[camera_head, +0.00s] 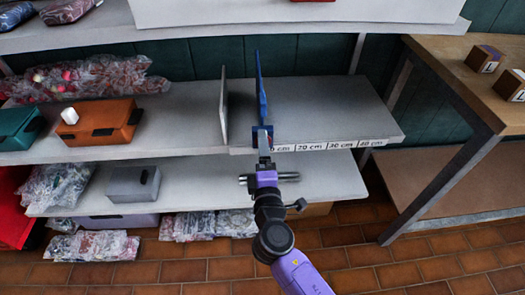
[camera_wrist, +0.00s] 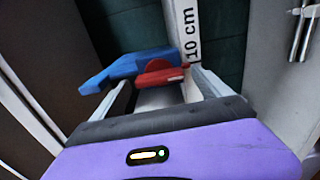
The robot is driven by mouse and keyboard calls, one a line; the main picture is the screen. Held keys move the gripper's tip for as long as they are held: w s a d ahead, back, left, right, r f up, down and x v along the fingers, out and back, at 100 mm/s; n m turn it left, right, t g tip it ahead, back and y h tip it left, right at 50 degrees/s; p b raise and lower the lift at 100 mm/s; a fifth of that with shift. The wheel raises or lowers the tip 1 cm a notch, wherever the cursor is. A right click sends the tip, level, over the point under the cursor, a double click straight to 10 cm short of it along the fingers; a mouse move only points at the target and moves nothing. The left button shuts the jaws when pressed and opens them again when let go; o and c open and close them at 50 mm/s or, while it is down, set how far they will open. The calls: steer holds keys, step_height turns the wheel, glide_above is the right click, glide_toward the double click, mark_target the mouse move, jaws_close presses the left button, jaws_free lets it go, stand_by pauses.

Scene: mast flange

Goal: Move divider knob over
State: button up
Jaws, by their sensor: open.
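The blue divider (camera_head: 261,92) stands upright on the middle shelf, seen nearly edge-on. Its front end shows in the wrist view as a blue piece (camera_wrist: 122,68) with a red knob (camera_wrist: 160,75). My gripper (camera_head: 264,150) is at the shelf's front edge, just before the divider's front end. In the wrist view my gripper (camera_wrist: 162,88) is open, one finger on each side of the red knob. I cannot tell whether a finger touches it. In the head view the knob is mostly hidden by my gripper.
A pale upright panel (camera_head: 223,105) stands left of the divider. Scale labels (camera_head: 340,145) run along the shelf edge; the 10 cm mark is beside the knob in the wrist view. The shelf right of the divider (camera_head: 330,105) is bare. A wooden table (camera_head: 470,85) stands at the right.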

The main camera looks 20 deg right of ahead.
steer(key=v, duration=0.7)
steer(key=shift+s, duration=0.25)
steer(key=shift+a, duration=0.2)
steer(key=s+a+m+y, duration=0.5)
steer(key=s+y, duration=0.3)
steer(key=s, duration=0.3)
steer(key=s+d+r+m+g+h, duration=0.15)
steer(key=s+d+m, duration=0.3)
steer(key=s, duration=0.65)
steer(key=s+d+r+m+g+h, duration=0.15)
steer(key=s+d+m, duration=0.3)
steer(key=s, duration=0.75)
step_height(320, 180, up, 17)
steer(key=p, duration=1.6)
steer(key=shift+s+a+m+t+y+p, duration=0.25)
steer(key=shift+m+t+y+p, duration=0.05)
steer(key=shift+p, duration=0.1)
